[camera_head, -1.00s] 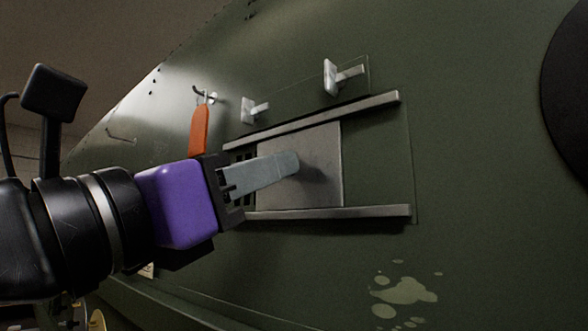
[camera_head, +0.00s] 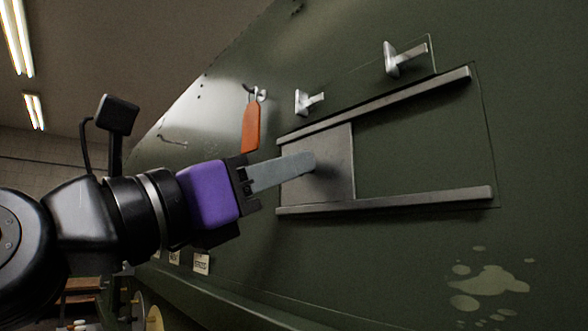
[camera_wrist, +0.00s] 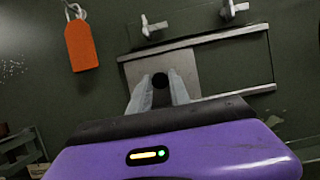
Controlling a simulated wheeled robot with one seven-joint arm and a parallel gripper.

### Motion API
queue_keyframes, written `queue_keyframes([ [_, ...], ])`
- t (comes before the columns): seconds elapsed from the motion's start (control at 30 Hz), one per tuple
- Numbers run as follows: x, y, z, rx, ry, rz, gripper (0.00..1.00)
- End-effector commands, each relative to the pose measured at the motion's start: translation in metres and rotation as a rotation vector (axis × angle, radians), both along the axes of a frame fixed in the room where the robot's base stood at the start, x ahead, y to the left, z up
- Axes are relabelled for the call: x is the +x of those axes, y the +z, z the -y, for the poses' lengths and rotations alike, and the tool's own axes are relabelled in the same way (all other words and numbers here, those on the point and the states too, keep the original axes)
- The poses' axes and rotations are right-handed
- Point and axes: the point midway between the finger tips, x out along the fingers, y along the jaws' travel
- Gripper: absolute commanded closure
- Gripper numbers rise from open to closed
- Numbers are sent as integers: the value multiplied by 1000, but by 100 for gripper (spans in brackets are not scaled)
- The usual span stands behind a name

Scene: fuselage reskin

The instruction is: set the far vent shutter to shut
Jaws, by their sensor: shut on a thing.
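The vent shutter is a flat grey plate (camera_head: 335,150) held between two slanting metal rails on the green fuselage skin. It sits at the left end of the rails, and no vent slots show. In the wrist view the plate (camera_wrist: 188,70) also lies at the left end of its track. My gripper (camera_head: 312,162) reaches in from the left in front of the plate. In the wrist view its two fingers (camera_wrist: 162,92) are closed around a dark round knob (camera_wrist: 160,79) on the plate. The fingers hide part of the knob and plate.
Two white metal brackets (camera_head: 405,57) (camera_head: 308,100) stick out above the upper rail (camera_head: 400,100). An orange tag (camera_head: 251,125) hangs on a hook to the upper left. The track right of the plate is bare green. Pale paint blotches (camera_head: 490,280) lie below right.

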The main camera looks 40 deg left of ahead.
Motion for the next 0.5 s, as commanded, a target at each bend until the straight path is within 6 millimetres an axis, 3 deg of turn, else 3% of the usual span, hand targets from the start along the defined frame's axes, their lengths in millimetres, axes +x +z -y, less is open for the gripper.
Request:
queue_keyframes([
  [0.17,-1,1,-5,-4,11,5,100],
  [0.2,-1,1,-5,-4,13,5,69],
  [0.27,-1,1,-5,-4,11,5,57],
  [0.5,-1,1,-3,-2,8,3,57],
])
